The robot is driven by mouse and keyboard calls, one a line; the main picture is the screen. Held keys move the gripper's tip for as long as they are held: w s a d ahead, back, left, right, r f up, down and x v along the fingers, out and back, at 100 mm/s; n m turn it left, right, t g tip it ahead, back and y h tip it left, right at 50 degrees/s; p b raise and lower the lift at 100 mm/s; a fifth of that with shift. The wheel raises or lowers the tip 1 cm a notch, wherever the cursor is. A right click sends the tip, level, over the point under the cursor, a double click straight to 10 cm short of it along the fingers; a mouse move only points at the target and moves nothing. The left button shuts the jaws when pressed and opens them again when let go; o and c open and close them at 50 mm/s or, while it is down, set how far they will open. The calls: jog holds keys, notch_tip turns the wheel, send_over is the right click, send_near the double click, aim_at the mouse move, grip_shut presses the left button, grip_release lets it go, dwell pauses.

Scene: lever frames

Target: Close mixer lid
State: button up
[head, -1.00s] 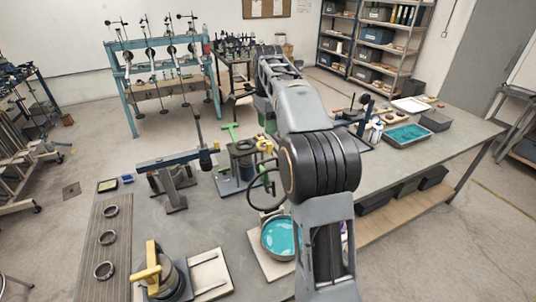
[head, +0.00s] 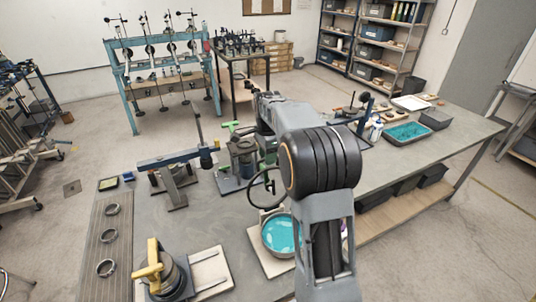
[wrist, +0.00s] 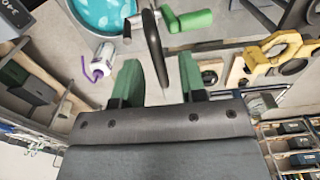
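A round grey bowl with turquoise contents (head: 281,235) stands on a pale board in the head view; part of it also shows at the top of the wrist view (wrist: 98,14). A dark hoop (head: 252,197) stands up beside it, partly behind my arm; I cannot tell if it is the mixer lid. In the wrist view a dark curved rim (wrist: 154,48), seen nearly edge-on, lies between the fingers of my gripper (wrist: 157,78). The green fingers are apart, with gaps beside the rim.
A yellow-handled device (head: 150,267) stands at the bench's front left, beside a pale plate (head: 210,275). A blue lever frame (head: 172,172) is behind. A green handle (wrist: 190,20) is close to the rim. A turquoise tray (head: 408,133) lies farther right.

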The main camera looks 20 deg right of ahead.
grip_shut()
dwell(0.4)
